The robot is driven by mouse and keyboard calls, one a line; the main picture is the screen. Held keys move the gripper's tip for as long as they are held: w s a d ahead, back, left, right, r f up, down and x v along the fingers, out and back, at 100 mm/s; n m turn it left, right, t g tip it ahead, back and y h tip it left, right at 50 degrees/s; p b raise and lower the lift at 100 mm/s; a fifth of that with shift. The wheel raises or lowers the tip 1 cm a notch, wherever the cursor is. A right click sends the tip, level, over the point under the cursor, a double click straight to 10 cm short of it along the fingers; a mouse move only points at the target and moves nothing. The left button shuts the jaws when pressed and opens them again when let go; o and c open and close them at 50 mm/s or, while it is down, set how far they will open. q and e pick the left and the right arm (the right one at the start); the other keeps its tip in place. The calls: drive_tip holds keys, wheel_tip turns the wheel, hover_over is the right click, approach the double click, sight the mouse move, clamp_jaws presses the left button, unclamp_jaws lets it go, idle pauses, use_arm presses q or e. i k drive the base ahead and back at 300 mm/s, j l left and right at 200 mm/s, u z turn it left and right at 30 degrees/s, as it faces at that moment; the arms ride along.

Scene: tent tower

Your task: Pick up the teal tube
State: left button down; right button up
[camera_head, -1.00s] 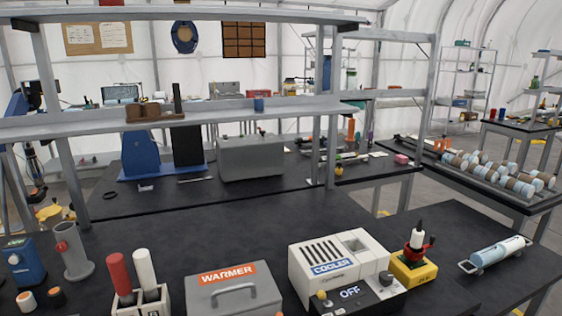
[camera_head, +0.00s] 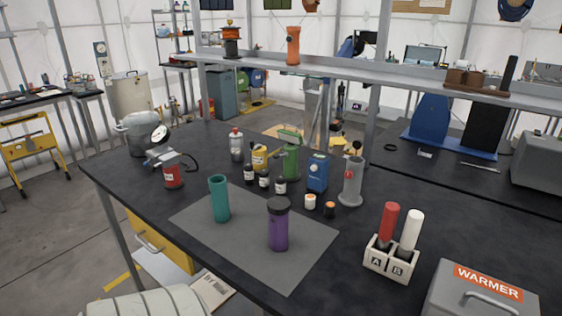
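The teal tube (camera_head: 220,198) stands upright and open-topped on a grey mat (camera_head: 290,272) on the black workbench. A purple tube (camera_head: 278,226) with a dark cap stands upright on the same mat, to the right of and nearer than the teal tube, apart from it. Neither of my grippers shows in the head view, so I cannot see whether they are open or shut.
Behind the mat stand small dark bottles (camera_head: 264,179), a blue device (camera_head: 318,173) and a grey cylinder on a base (camera_head: 351,182). A red-labelled can (camera_head: 172,176) is to the left. A rack marked A and B (camera_head: 391,260) and a warmer box (camera_head: 480,297) are at right.

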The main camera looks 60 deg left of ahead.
sight(218, 186)
drive_tip(key=u, duration=2.15)
drive_tip(key=j+z, duration=0.15)
drive_tip(key=z, duration=0.3)
drive_tip(key=j+z, duration=0.15)
drive_tip(key=z, duration=0.25)
drive_tip(key=j+z, duration=0.15)
drive_tip(key=z, duration=0.3)
drive_tip(key=j+z, duration=0.15)
drive_tip(key=z, duration=0.3)
